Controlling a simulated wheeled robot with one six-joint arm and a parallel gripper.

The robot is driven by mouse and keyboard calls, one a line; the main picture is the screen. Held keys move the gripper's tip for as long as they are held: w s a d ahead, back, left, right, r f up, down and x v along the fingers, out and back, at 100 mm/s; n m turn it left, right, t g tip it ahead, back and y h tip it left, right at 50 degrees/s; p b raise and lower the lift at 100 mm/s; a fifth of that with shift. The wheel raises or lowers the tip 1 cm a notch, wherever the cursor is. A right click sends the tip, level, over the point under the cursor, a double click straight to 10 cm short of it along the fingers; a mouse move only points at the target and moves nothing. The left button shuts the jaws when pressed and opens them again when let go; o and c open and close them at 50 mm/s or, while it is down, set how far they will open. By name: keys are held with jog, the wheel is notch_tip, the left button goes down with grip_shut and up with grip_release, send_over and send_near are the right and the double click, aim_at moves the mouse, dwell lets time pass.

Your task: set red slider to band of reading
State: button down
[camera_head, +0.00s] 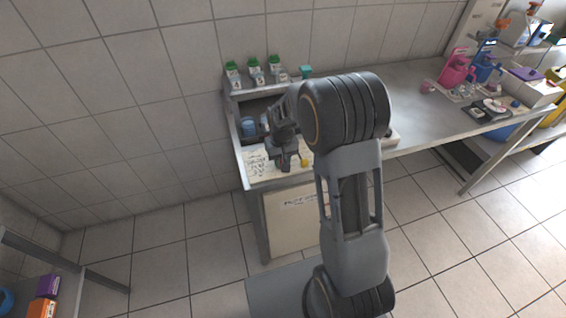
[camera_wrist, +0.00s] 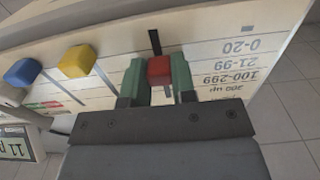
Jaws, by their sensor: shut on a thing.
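The red slider (camera_wrist: 159,70) is a small red block on a dark slot in a pale board (camera_wrist: 205,40). My gripper (camera_wrist: 159,80) has its green fingers shut on it, one on each side. Printed bands run beside the slot to the right, reading upside down: 0-20, 21-99, 100-299 and 200 or 300 up. The red block is roughly level with the 21-99 and 100-299 lines; which one exactly I cannot tell. In the head view my gripper (camera_head: 284,158) is over the board at the bench's left end; the red slider is hidden there.
A yellow slider (camera_wrist: 77,61) and a blue slider (camera_wrist: 23,72) sit left of the red one on their own slots. Green-capped cartons (camera_head: 254,72) stand on a shelf behind.

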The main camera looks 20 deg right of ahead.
aim_at(282, 161)
jog(key=shift+s, duration=0.25)
jog(key=c, duration=0.9)
grip_release()
notch_tip(282, 161, up, 14)
jog(key=shift+f, duration=0.1)
jog(key=shift+w, duration=0.15)
